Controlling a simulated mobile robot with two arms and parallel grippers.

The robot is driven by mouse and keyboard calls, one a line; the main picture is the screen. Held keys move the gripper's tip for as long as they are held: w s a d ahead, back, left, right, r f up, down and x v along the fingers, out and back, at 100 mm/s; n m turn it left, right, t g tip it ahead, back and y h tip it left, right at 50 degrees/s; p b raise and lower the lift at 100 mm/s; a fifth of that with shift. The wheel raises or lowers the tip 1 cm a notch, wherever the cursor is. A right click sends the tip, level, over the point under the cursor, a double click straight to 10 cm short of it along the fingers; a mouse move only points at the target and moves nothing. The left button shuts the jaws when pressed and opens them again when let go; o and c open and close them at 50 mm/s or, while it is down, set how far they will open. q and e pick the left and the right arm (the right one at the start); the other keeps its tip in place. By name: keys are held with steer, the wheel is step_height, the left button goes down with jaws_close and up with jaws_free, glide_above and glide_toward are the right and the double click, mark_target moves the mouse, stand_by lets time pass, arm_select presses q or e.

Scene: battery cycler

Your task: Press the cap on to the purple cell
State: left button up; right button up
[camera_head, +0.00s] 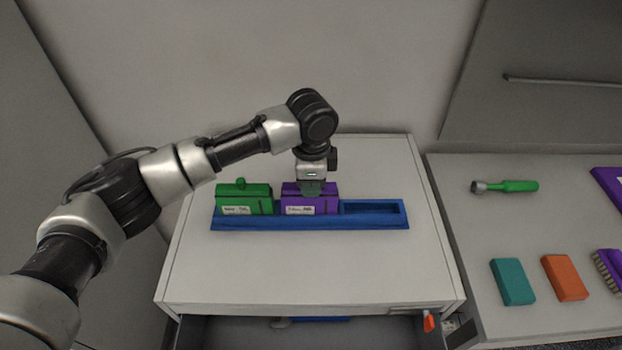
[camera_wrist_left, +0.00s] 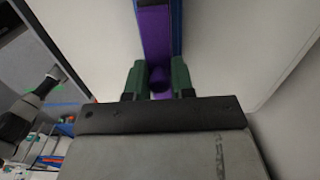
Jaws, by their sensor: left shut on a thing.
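The purple cell (camera_head: 310,200) stands upright in the middle slot of a blue tray (camera_head: 310,224) on the white cabinet top. My left gripper (camera_head: 311,190) points straight down at the top of the purple cell. The purple cell (camera_wrist_left: 155,35) runs away from the cap there. Whether the cap is fully seated is hidden by the fingers. My right gripper is not in view.
A green cell (camera_head: 244,199) with a green knob on top stands left of the purple one. The tray's right slot (camera_head: 371,207) is empty. An open drawer is below. On the right counter lie a green-handled tool (camera_head: 508,186), teal block (camera_head: 513,281) and orange block (camera_head: 564,277).

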arm_select(q)
steer(key=o, duration=1.5)
steer(key=shift+c, duration=0.2)
steer(key=shift+r, duration=0.1)
steer(key=shift+r+p, duration=3.45)
steer(key=shift+p, duration=0.4)
steer(key=shift+c, duration=0.4)
jaws_close()
